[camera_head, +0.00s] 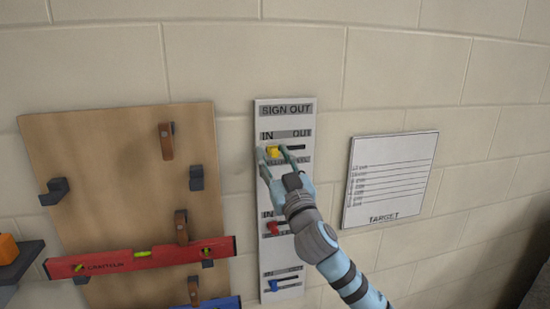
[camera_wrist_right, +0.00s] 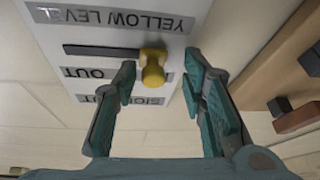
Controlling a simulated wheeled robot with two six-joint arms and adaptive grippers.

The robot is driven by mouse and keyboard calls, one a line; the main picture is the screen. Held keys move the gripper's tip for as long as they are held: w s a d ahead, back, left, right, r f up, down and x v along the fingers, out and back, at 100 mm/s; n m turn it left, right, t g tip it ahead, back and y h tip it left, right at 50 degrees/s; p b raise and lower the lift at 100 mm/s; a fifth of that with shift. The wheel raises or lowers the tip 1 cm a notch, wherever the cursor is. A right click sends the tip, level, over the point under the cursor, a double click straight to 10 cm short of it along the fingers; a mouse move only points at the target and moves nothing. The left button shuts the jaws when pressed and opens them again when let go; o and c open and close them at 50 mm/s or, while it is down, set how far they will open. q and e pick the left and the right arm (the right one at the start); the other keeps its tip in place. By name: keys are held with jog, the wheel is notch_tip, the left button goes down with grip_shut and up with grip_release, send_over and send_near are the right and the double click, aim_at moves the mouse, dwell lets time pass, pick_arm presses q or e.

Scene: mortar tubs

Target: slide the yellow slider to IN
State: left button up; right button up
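The white SIGN OUT board (camera_head: 286,108) hangs on the wall. In its top row, the yellow slider (camera_head: 272,152) sits at the left part of its slot, under the IN label; the dark slot shows free to its right, toward OUT. My right gripper (camera_head: 271,152) is at this row with its fingers around the slider. In the right wrist view, upside down, the yellow knob (camera_wrist_right: 153,68) stands between the open fingers (camera_wrist_right: 159,66), nearer the left finger, with a gap to the right one. The exact slot end behind the knob is hidden. My left gripper is not in view.
Below on the board are a red slider (camera_head: 272,227) and a blue slider (camera_head: 273,285). A TARGET sheet (camera_head: 390,178) hangs to the right. To the left, a wooden board (camera_head: 110,150) carries hooks, straps and a red level (camera_head: 140,257).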

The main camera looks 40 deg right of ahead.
jog(key=shift+s+d, duration=0.1)
jog(key=shift+s+f, duration=0.15)
jog(key=shift+s, duration=0.1)
jog(key=v, duration=1.1)
jog(key=shift+s, duration=0.2)
